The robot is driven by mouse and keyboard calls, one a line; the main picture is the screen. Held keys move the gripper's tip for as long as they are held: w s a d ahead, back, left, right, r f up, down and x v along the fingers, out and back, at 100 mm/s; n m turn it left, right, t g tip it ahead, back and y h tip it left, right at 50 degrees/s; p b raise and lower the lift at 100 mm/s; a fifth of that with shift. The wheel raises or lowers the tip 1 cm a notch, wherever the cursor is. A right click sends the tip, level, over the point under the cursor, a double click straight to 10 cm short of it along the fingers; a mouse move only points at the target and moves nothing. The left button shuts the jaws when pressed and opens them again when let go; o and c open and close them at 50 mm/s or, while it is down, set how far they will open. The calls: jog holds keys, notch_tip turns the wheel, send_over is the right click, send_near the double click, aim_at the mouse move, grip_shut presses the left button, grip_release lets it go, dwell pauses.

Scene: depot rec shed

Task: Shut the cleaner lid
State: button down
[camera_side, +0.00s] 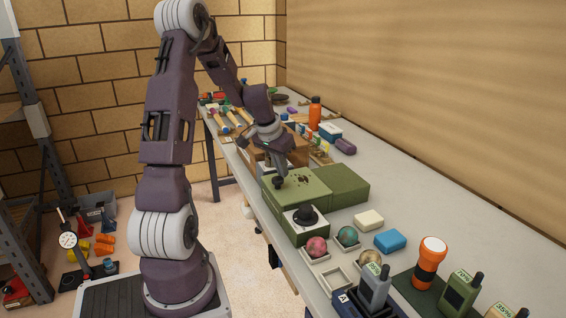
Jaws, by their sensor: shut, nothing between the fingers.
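The cleaner appears to be the green box (303,188) near the table's front edge; dark spots mark its top. A green slab-like part (343,183) lies against its right side; I cannot tell whether this is the lid folded open. A black knob (305,215) on a pale plate sits at the box's near end. My gripper (279,184) is shut and empty, pointing down at the left part of the box's top. Whether the fingertips touch the box cannot be told.
Pink (317,246) and teal (347,236) balls sit in small trays in front of the cleaner, near a cream block (369,219) and a blue block (390,241). An orange torch (429,262) and radios stand at the near end.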

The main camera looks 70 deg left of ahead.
aim_at(290, 180)
jog(key=w, duration=0.1)
jog(key=w+a, duration=0.1)
jog(key=w, duration=0.1)
jog(key=shift+w+a+r, duration=0.25)
jog(key=shift+w+a, duration=0.05)
jog(key=shift+a, duration=0.05)
jog(key=v, duration=1)
jog(key=d+r+m, duration=0.1)
jog(key=d+r, duration=0.2)
jog(key=d, duration=0.5)
jog(key=d+r+m, duration=0.1)
jog(key=d+r, duration=0.1)
jog(key=d, duration=0.5)
jog(key=s+d+m+t+h, duration=0.1)
jog(key=s+d+m+t, duration=0.1)
jog(key=s+d, duration=1.5)
jog(key=shift+s+d+f+m+h, duration=0.25)
jog(key=shift+d+m+h, duration=0.15)
jog(key=shift+d+m, duration=0.3)
jog(key=c, duration=2.1)
grip_release()
jog(key=shift+w, duration=0.1)
